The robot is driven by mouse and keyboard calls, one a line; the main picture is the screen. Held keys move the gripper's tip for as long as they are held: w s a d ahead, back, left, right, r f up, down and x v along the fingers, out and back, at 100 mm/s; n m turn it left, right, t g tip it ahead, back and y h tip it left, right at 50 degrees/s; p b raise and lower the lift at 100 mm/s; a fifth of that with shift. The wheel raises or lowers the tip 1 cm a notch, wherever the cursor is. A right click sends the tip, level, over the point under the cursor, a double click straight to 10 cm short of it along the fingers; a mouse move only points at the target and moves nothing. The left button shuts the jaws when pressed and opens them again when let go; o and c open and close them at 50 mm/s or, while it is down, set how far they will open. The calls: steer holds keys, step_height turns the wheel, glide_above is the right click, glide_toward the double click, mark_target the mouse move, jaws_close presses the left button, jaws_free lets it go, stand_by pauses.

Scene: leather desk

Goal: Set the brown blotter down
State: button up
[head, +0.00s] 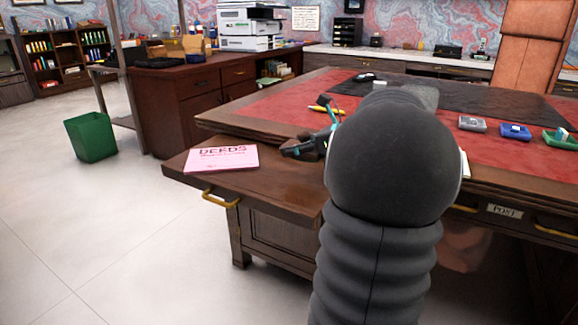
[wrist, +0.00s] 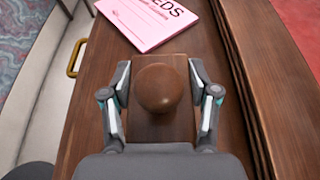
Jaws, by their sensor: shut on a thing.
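The brown blotter (wrist: 156,88), a wooden block with a round knob on top, is between the fingers of my gripper (wrist: 160,76) in the wrist view. The fingers are shut on its two sides. It is over the wooden side leaf (wrist: 98,88) of the desk, knob up; I cannot tell whether its underside touches the leaf. In the head view my gripper (head: 310,146) shows partly beside my arm, low over the leaf (head: 285,190), and the blotter is not clearly visible there.
A pink pad marked DEEDS (head: 222,158) lies on the leaf, just beyond the blotter in the wrist view. The raised desk edge (wrist: 240,75) runs along the right. The red leather top (head: 275,107) holds a yellow item (head: 322,110) and several small stamps at right.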

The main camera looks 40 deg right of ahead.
mark_target(290, 173)
steer(key=shift+w+a+f, duration=0.35)
steer(key=shift+a+f, duration=0.05)
steer(key=shift+a, duration=0.3)
steer(key=shift+f, duration=2)
steer(key=shift+f+b, duration=0.15)
steer(key=shift+b, duration=0.2)
steer(key=o, duration=1.4)
steer(key=shift+c, duration=0.2)
